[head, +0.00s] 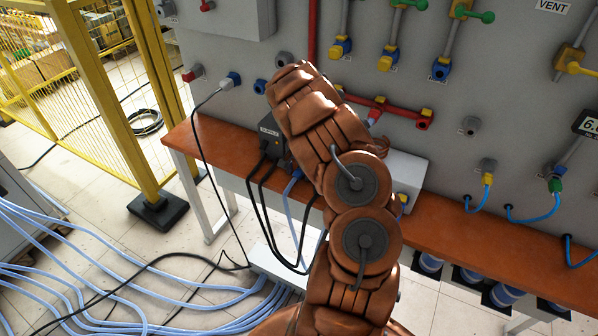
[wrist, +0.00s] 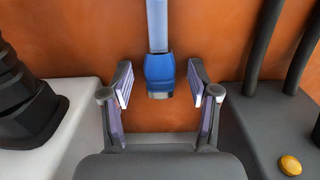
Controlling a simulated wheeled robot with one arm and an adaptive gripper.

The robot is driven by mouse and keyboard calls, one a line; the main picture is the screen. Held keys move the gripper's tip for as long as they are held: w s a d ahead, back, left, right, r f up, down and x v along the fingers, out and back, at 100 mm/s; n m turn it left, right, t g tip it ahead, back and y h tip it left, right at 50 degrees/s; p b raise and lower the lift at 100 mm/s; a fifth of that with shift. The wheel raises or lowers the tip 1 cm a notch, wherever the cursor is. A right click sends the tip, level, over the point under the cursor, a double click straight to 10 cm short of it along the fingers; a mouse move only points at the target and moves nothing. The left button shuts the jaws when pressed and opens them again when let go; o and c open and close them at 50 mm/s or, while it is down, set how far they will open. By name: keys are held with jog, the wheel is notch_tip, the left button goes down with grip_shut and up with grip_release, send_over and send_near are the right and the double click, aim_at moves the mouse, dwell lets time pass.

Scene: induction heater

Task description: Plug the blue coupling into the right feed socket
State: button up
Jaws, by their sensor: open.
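The blue coupling (wrist: 160,72) shows in the wrist view, with a metal end at the bottom and a light blue hose running up from it. My gripper (wrist: 168,83) is open, with one finger on each side of the coupling and a visible gap on both sides. In the head view my arm hides the gripper. A blue hose end (head: 297,174) shows there beside the dark box; I cannot tell for sure that it is the same coupling. I cannot identify the right feed socket in either view.
A dark box (head: 269,131) with black cables stands on the brown bench (head: 225,150), and a white box (head: 405,172) is right of my arm. In the wrist view, a black cable fitting (wrist: 25,100) is at left and black cables (wrist: 265,45) at right, near a yellow button (wrist: 290,165).

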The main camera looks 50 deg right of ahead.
aim_at(298, 171)
jog(key=shift+c, duration=0.3)
grip_shut()
dwell(0.3)
jog(key=shift+r, duration=0.1)
notch_tip(298, 171, up, 10)
jog(key=b, duration=0.3)
jog(key=shift+b, duration=0.35)
jog(key=shift+w+a, duration=0.1)
jog(key=w+a+n, duration=0.3)
jog(key=a+n, duration=0.4)
jog(key=a, duration=1.1)
jog(key=w+a+n, duration=0.4)
jog(key=a+n, duration=0.3)
jog(key=a, duration=1.2)
jog(key=shift+n, duration=0.3)
